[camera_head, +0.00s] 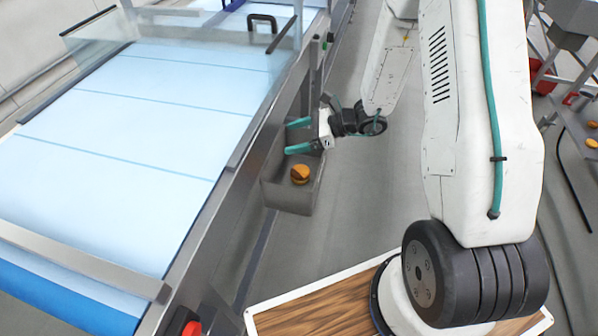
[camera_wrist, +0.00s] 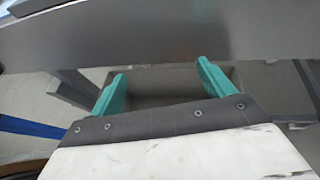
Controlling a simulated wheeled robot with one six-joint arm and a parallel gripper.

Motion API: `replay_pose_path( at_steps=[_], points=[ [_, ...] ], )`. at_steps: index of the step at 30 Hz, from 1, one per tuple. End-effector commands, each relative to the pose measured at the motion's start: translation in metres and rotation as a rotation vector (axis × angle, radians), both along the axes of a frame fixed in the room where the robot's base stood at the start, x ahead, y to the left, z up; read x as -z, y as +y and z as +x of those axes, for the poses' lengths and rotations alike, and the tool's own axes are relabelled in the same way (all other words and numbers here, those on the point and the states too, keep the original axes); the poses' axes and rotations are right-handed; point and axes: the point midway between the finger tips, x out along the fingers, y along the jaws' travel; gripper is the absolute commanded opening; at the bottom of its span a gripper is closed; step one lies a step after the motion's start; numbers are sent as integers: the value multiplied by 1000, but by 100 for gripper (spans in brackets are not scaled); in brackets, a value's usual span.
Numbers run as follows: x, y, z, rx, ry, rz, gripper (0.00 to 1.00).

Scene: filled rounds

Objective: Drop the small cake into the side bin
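My gripper (camera_head: 297,136) is open above the grey side bin (camera_head: 287,199), which hangs on the side of the conveyor. Its two teal fingers are apart with nothing seen between them. A small orange-brown round cake (camera_head: 300,171) lies inside the bin, and what looks like another round shows just under it. In the wrist view, my gripper (camera_wrist: 161,69) is also open and empty, and part of the bin (camera_wrist: 163,84) shows between the fingers. The cake is not visible in the wrist view.
The conveyor (camera_head: 120,130) on the left has a pale blue belt that looks empty. Its metal side rail (camera_head: 215,218) runs close to the gripper and bin. A red button (camera_head: 190,328) is at the lower edge. Orange rounds (camera_head: 592,143) lie at far right. Grey floor is clear beside the bin.

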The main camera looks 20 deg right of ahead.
Motion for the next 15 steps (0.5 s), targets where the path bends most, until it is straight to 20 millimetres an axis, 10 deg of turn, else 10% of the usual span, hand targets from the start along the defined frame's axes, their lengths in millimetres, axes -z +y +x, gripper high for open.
replay_pose_path(
  at_steps=[15],
  points=[
    [-17,-38,-16,5,-2,-1,81]
  ],
)
